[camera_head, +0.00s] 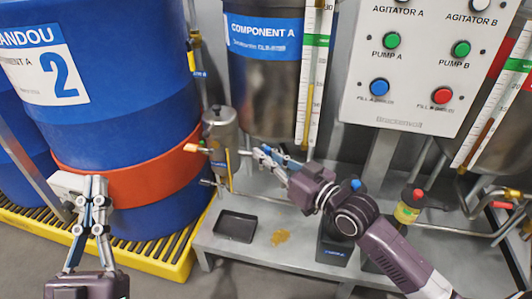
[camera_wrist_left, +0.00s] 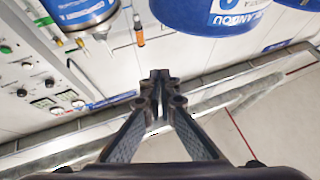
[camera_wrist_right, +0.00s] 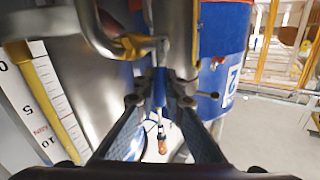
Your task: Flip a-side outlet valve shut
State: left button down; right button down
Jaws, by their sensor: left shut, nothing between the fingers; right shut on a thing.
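The Component A tank (camera_head: 265,60) stands at the back centre. Its outlet pipe shows in the right wrist view with a brass-yellow valve body (camera_wrist_right: 132,46). A small blue piece (camera_wrist_right: 159,88), which looks like the valve handle, is between the fingertips of my right gripper. My right gripper (camera_head: 258,153) is shut on it, below the tank beside the grey filter canister. The fingers partly hide the handle, so its exact angle cannot be told. My left gripper (camera_head: 88,182) is shut and empty in front of the blue drum.
The blue drum (camera_head: 110,130) with an orange band stands on a yellow grated pallet (camera_head: 170,255) at left. The grey filter canister (camera_head: 220,130) is left of my right gripper. A control panel (camera_head: 425,60) hangs at right.

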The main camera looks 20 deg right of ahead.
jog(key=shift+w+a+r+p, duration=0.1)
jog(key=shift+r+p, duration=0.05)
jog(key=shift+p, duration=0.8)
pick_arm(q)
notch_tip(320, 180, down, 19)
jog(key=w+a+g+y+p, duration=0.1)
jog(key=a+g+y+p, duration=0.15)
jog(key=g, duration=0.75)
pick_arm(e)
jog(key=shift+a+n+g, duration=0.1)
jog(key=shift+n+g, duration=0.2)
jog(key=shift+g, duration=0.1)
jog(key=shift+w+a+r+g+h+p, duration=0.15)
jog(key=shift+g+h+p, duration=0.15)
jog(key=shift+p, duration=0.9)
jog(key=p, duration=0.2)
jog(key=shift+w+a+n+g+h+p, duration=0.1)
jog(key=shift+n+g+h+p, duration=0.2)
jog(key=shift+n+p, duration=0.1)
pick_arm(q)
jog(key=s+a+f+g+y, duration=0.2)
jog(key=s+f+g, duration=0.3)
jog(key=s, duration=0.3)
jog(key=s+a+f+n+g+y, duration=0.1)
jog(key=s+a+f+g, duration=0.2)
jog(key=s, duration=0.6)
notch_tip(320, 180, down, 3)
jog(key=shift+a+g+y, duration=0.35)
jog(key=shift+a+g, duration=0.05)
jog(key=shift+g, duration=0.7)
